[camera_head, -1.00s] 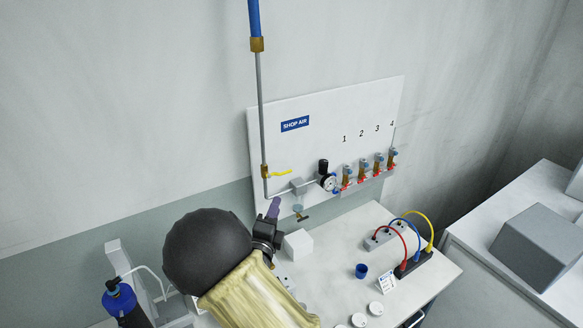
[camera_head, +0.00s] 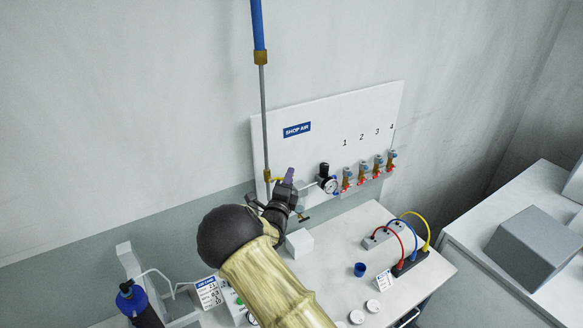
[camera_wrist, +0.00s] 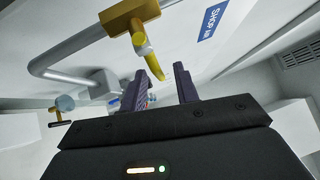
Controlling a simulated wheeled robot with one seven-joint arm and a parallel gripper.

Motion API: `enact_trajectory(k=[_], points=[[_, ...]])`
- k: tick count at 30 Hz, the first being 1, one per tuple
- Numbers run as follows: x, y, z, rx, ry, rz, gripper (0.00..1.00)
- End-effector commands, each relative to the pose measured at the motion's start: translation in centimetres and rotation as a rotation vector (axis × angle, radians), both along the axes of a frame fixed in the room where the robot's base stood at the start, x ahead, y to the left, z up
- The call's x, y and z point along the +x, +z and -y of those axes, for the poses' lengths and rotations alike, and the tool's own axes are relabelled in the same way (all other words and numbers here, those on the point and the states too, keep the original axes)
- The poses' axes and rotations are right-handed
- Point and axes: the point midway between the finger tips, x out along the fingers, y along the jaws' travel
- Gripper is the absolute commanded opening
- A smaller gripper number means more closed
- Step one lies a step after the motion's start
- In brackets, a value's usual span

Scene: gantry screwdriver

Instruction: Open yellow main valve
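The yellow main valve handle (camera_wrist: 152,58) extends from a brass valve body (camera_wrist: 122,17) on the grey pipe in the wrist view. In the head view the brass valve body (camera_head: 267,175) sits low on the vertical pipe, and my arm hides most of the handle. My gripper (camera_wrist: 162,85) is open, with its two purple fingers apart. The handle's free end points toward the gap between the fingers, near the left fingertip. I cannot tell whether it touches. In the head view my gripper (camera_head: 288,177) is beside the valve, in front of the panel.

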Motion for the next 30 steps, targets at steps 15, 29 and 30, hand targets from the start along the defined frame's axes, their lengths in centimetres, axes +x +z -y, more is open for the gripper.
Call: enact_trajectory(k=[15,29,30], points=[[3.4,0.4,0.7,-0.001,0.000,0.000,0.31],[3.4,0.4,0.7,-0.001,0.000,-0.001,0.00],[3.4,0.4,0.7,-0.001,0.000,-0.001,0.00]])
